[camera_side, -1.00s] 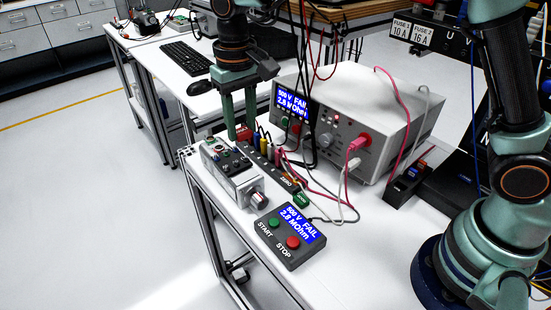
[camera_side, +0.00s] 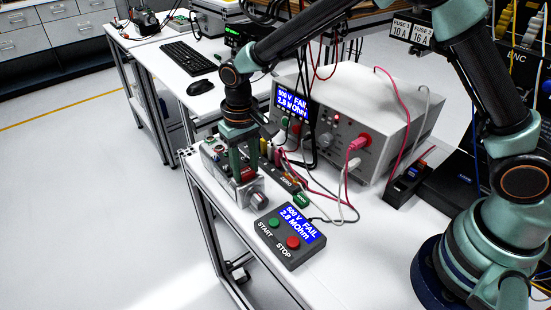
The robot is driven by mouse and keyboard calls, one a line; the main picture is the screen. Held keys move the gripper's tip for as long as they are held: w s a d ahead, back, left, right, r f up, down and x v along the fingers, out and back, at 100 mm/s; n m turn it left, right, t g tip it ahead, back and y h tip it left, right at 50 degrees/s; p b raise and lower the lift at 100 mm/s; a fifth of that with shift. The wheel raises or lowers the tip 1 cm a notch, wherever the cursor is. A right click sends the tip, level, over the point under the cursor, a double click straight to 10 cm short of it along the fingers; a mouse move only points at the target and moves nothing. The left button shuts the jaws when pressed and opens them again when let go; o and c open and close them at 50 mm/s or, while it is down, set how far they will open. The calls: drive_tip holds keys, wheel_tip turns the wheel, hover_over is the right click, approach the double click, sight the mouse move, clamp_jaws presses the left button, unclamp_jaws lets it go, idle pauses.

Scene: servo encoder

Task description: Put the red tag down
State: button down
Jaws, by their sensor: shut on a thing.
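The red tag (camera_side: 248,174) shows as a small red patch between the tips of my gripper (camera_side: 244,170). My gripper is shut on it, with the fingers pointing down, and they hide part of it. The gripper is over a silver metal unit (camera_side: 253,190) with a round knob at its end, near the table's left edge. I cannot tell whether the tag touches the unit's top.
A dark strip with coloured plugs and a green end (camera_side: 301,201) lies just right of the metal unit. A START/STOP box (camera_side: 290,236) sits in front. A white tester (camera_side: 360,125) with red and grey cables stands behind.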

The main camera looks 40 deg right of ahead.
sight(246, 171)
drive_tip(key=shift+f, duration=0.15)
drive_tip(key=shift+c, duration=2.3)
unclamp_jaws()
wheel_tip(246, 171, up, 12)
drive_tip(key=s+d+r+t, duration=0.3)
drive_tip(key=s+d+r, duration=0.35)
drive_tip(key=d, duration=0.35)
drive_tip(key=s+d+t, duration=0.2)
drive_tip(key=s+d, duration=0.6)
drive_tip(key=shift+f+t, duration=0.3)
drive_tip(key=shift+f, duration=0.05)
drive_tip(key=shift+s, duration=0.1)
